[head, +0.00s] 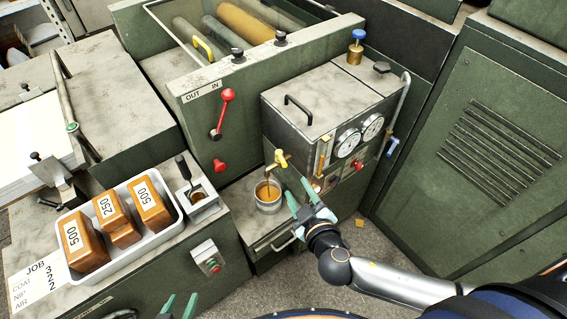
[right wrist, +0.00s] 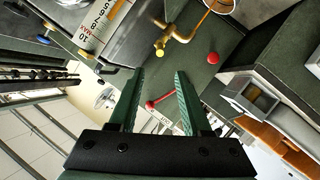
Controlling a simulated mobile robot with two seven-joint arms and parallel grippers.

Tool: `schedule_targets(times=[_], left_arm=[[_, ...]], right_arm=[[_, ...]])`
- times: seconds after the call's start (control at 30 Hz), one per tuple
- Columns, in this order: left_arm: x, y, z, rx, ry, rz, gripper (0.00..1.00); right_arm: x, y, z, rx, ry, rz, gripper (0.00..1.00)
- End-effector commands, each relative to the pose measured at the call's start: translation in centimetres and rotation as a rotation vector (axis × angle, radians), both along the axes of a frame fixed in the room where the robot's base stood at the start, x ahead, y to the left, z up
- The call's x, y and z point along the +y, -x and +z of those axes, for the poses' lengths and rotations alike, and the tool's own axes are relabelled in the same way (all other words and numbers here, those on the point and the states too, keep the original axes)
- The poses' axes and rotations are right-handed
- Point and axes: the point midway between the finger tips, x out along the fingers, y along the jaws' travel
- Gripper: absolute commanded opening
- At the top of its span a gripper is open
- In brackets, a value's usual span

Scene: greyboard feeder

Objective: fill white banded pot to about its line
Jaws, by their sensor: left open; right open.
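The white banded pot (head: 267,206) stands on the ledge below the brass tap (head: 280,160), with amber liquid inside. A thin amber stream runs from the tap's spout down into the pot. The liquid's height against the line cannot be told. My right gripper (head: 299,190) is open and empty, just right of the pot and below the tap, apart from both. In the right wrist view the tap (right wrist: 178,34) with its yellow knob lies beyond my open fingers (right wrist: 160,90). My left gripper (head: 181,302) is open and empty at the bottom edge.
A white tray (head: 131,257) holds several orange blocks marked 500 and 250 on the left bench. The grey box with dials (head: 318,110) stands behind the tap. Red-knobbed levers (head: 225,105) are on the green feeder. A small orange piece (head: 360,223) lies on the floor at right.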

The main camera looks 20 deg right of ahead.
Motion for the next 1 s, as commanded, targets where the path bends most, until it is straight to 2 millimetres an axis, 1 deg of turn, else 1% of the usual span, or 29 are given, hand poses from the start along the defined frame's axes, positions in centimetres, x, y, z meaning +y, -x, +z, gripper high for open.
schedule_targets(times=[0.17,0.5,0.67,0.8,1.0], left_arm=[[0.0,0.0,0.2,0.0,0.0,0.0,0.5],[0.0,0.0,0.7,0.0,0.0,0.0,0.5],[0.0,0.0,0.7,0.0,0.0,0.0,0.5],[0.0,0.0,1.0,0.0,0.0,0.0,0.5],[0.0,0.0,1.1,0.0,0.0,0.0,0.5]], right_arm=[[0.0,-1.7,-0.4,-0.003,-0.004,-0.003,0.48],[-0.1,-7.5,-2.3,-0.003,-0.001,-0.003,0.48],[-0.1,-9.7,-3.2,-0.001,-0.002,-0.003,0.48],[0.0,-10.9,-3.6,-0.001,-0.003,-0.002,0.48],[0.0,-11.7,-4.0,0.0,-0.004,-0.001,0.48]])
